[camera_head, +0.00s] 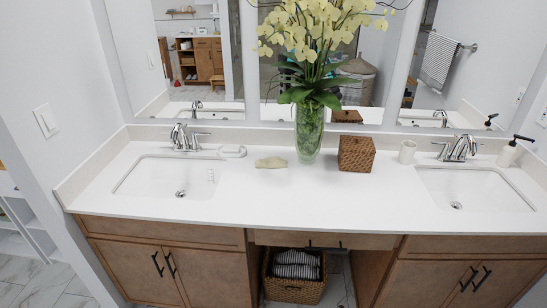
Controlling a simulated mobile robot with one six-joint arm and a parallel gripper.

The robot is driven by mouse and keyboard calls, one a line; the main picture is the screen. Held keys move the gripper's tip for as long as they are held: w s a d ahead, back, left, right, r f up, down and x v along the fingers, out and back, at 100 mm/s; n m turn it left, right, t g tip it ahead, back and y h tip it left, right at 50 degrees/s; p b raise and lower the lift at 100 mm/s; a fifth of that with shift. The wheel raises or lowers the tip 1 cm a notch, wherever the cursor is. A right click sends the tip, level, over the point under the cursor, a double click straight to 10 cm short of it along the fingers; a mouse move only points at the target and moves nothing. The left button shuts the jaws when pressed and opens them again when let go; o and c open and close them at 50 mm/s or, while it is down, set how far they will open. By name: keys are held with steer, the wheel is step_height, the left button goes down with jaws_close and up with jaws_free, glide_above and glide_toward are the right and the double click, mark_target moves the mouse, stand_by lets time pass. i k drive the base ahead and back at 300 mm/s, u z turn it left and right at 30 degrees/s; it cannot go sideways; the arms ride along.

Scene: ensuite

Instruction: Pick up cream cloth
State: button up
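The cream cloth (271,162) lies flat and slightly crumpled on the white vanity counter (255,205), between the left sink and the green glass vase. It is a small yellowish-beige shape, and nothing covers it. It lies apart from the vase and from the white dish to its left. My gripper is not in view.
A glass vase (309,130) with tall pale-yellow orchids stands right of the cloth. A woven box (356,154), a cup (407,152) and a soap dispenser (508,152) stand further right. A white dish (232,151) sits by the left sink (168,176). The counter front is clear.

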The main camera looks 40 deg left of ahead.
mark_target(275, 162)
steer(key=i, duration=1.2)
steer(key=z, duration=0.9)
steer(key=k, duration=0.15)
steer(key=u, duration=2.45)
steer(key=k, duration=0.2)
steer(key=u, duration=1.45)
steer(key=i, duration=0.1)
steer(key=u, duration=0.35)
